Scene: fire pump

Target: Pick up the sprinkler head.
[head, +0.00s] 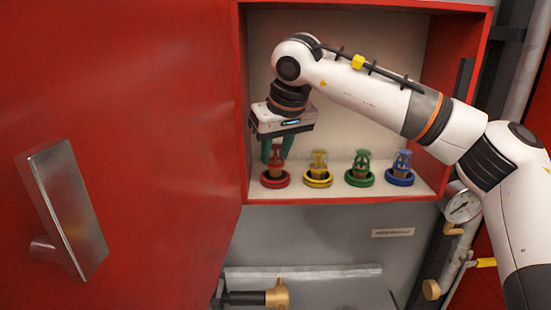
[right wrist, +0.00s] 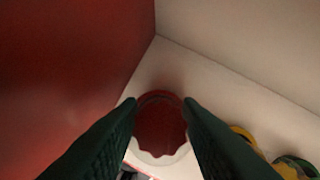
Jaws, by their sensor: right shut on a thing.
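Several sprinkler heads stand in a row on the cabinet shelf, each in a round base of its own colour: red (head: 275,162), yellow (head: 319,163), green (head: 361,165) and blue (head: 402,163). My right gripper (head: 277,152) reaches down from above and is shut on the red sprinkler head, at the left end of the row. The red head still appears at its red base (head: 275,181); I cannot tell whether it is raised. In the right wrist view, a dark red round shape (right wrist: 160,125) shows between the fingers. My left gripper is not in view.
The red cabinet door (head: 150,110) stands open at the left, with a metal handle (head: 68,208). The cabinet's left wall is close beside my right gripper. Below are a brass fitting (head: 277,293) and, at right, a pressure gauge (head: 463,206).

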